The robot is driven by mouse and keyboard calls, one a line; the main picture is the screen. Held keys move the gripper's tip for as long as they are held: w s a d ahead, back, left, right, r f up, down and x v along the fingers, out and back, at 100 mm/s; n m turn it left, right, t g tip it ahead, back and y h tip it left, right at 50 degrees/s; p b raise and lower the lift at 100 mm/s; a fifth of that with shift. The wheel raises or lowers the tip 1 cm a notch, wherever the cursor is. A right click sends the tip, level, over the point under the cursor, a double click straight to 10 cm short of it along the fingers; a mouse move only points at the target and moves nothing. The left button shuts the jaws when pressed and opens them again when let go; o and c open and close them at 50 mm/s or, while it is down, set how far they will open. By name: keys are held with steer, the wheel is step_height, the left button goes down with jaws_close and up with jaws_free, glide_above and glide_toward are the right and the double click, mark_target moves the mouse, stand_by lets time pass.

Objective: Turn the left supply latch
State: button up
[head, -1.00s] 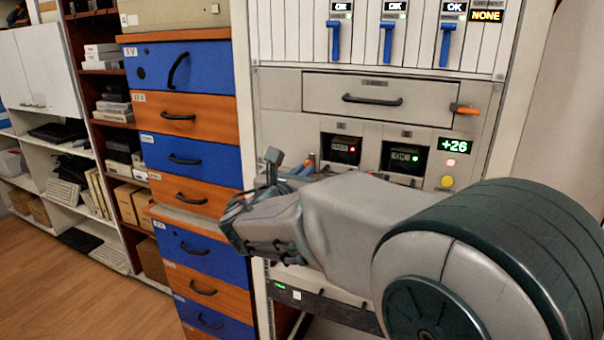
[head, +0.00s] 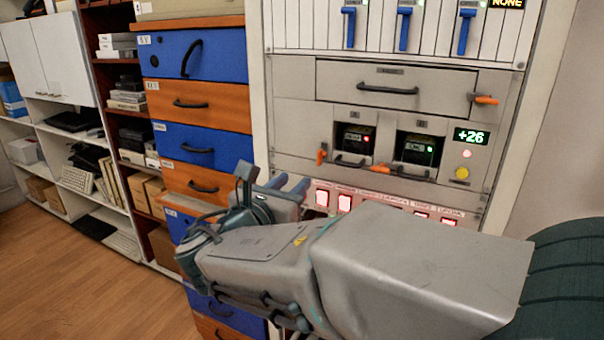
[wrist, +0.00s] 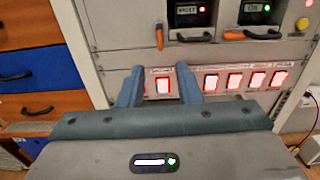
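The left supply (head: 355,138) is a dark module with a red light in the rack; in the wrist view (wrist: 188,14) its label and light show at the top. Its orange latch (head: 321,154) hangs upright at the supply's lower left; in the wrist view the latch (wrist: 159,36) points down, above the gap between my fingers. The right supply (head: 415,148) has a green light, and its orange latch (head: 380,168) lies sideways. My gripper (head: 288,184) is open and empty, below and left of the left latch; in the wrist view its two fingers (wrist: 160,72) stand apart, not touching the latch.
A row of lit red-and-white switches (wrist: 163,86) lies just beyond my fingertips. A drawer (head: 388,82) with another orange latch (head: 485,99) is above the supplies. Blue and orange drawers (head: 200,105) stand close on the left.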

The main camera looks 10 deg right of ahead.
steer(key=v, duration=0.2)
steer(key=shift+s+a, duration=0.2)
steer(key=shift+s, duration=0.1)
steer(key=s+d+f+m+g+y+p, duration=0.1)
steer(key=s+d+f+m+g+p, duration=0.1)
steer(key=s+d+f+m+g, duration=0.3)
steer(key=s+d+f+m+g+p, duration=0.1)
steer(key=s+d+f+m+g, duration=0.2)
steer(key=d+m, duration=0.35)
steer(key=s+a+f+m+g+y+p, duration=0.1)
steer(key=s+f+m+g+y, duration=0.1)
steer(key=m, duration=0.7)
steer(key=s+a+f+m+g+y+p, duration=0.1)
steer(key=s+f+m+y+p, duration=0.1)
steer(key=s+m+y, duration=0.3)
steer(key=f+m+y, duration=0.1)
steer(key=m+y, duration=0.1)
steer(key=m, duration=0.1)
steer(key=shift+a+m+g+y+p, duration=0.25)
steer(key=shift+m+g+y+p, duration=0.05)
steer(key=shift+m+g, duration=0.1)
